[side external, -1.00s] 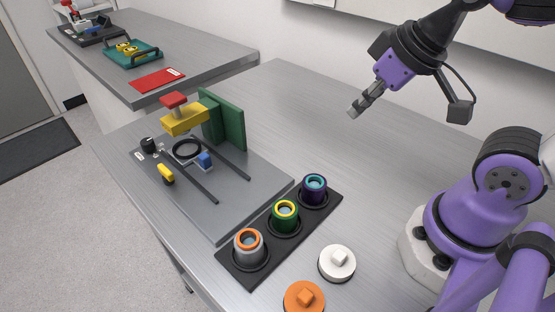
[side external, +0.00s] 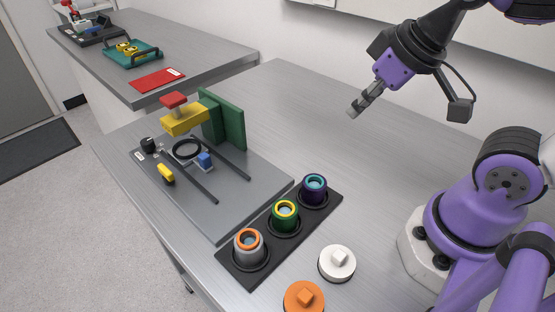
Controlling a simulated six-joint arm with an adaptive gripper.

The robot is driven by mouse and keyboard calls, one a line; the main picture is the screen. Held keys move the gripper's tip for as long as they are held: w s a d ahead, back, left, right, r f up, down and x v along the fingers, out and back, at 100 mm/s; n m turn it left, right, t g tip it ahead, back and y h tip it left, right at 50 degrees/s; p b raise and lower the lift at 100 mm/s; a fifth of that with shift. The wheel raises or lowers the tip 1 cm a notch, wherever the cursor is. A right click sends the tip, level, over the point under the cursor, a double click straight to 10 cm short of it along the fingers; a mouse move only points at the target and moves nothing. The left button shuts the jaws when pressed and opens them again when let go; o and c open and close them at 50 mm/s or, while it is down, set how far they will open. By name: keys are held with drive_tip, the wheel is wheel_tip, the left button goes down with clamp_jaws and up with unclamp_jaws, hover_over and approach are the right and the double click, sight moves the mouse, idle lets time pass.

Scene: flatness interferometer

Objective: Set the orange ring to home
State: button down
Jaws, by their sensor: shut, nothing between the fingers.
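A grey cylinder with an orange ring (side external: 247,239) around its top stands upright in the near-left socket of a black tray (side external: 233,271). Beside it in the same tray stand a green cylinder with a yellow ring (side external: 285,212) and a dark purple cylinder with a teal ring (side external: 314,186). My gripper (side external: 354,109) is shut and empty. It hangs in the air up and to the right of the tray, well apart from all the cylinders.
A grey instrument plate (side external: 222,222) holds a black ring (side external: 187,150), a yellow arm with a red top (side external: 184,119), a green upright plate (side external: 226,121) and dark rails. An orange knobbed disc (side external: 304,298) and a white one (side external: 337,262) lie near the tray. The back of the table is clear.

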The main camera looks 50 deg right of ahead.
drive_tip(key=n, duration=0.1)
wheel_tip(320, 180, up, 3)
drive_tip(key=n+g, duration=0.6)
drive_tip(key=n, duration=2.9)
hover_over(256, 243)
drive_tip(key=shift+f, duration=0.2)
drive_tip(key=shift+f, duration=0.1)
wheel_tip(256, 243, down, 14)
drive_tip(key=shift+r, duration=0.1)
